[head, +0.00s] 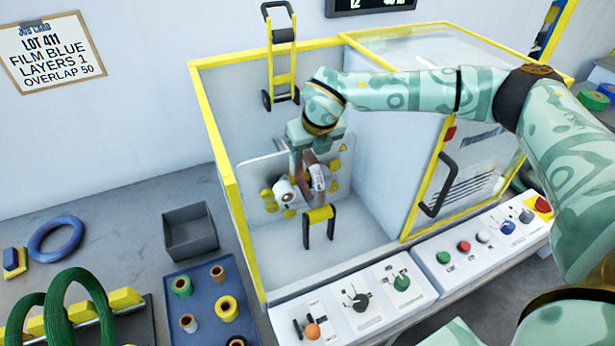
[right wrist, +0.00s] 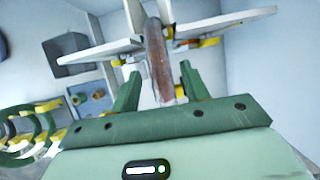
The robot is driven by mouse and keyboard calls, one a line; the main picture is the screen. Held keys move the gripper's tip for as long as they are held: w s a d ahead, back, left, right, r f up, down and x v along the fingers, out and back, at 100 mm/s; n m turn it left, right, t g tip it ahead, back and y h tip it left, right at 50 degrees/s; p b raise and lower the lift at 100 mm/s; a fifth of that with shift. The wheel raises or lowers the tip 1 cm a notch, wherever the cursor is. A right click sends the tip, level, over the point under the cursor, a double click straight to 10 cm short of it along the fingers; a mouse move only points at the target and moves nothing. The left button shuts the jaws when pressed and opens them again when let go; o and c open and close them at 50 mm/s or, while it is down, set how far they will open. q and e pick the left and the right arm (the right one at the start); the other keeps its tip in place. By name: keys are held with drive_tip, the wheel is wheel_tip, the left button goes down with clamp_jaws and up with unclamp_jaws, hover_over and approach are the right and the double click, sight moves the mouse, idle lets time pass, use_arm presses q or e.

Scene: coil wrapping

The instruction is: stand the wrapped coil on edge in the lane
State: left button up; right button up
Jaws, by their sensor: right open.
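The coil (head: 306,176), a brown ring seen nearly edge-on, is in the wrapping machine in front of its back plate (head: 262,168). My right gripper (head: 311,154) reaches down over it from above. In the right wrist view the coil (right wrist: 158,62) stands between the two green fingers of the open gripper (right wrist: 160,85), which are apart on either side of it. I cannot tell whether either finger touches it, or how much film is on it. A rack with yellow bars (head: 124,298) holds upright green coils (head: 72,310) at bottom left; I cannot tell whether this is the lane. My left gripper is not in view.
The machine's yellow-edged frame (head: 228,190) surrounds the work area. A white roll (head: 284,190) and a black-legged stand (head: 320,214) are close by the coil. A control panel (head: 355,298) runs along the front. A grey bin (head: 190,232), a blue tray (head: 205,290) and a blue ring (head: 56,239) lie left.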

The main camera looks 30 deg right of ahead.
clamp_jaws()
drive_tip(key=shift+r, duration=0.15)
idle(1.3)
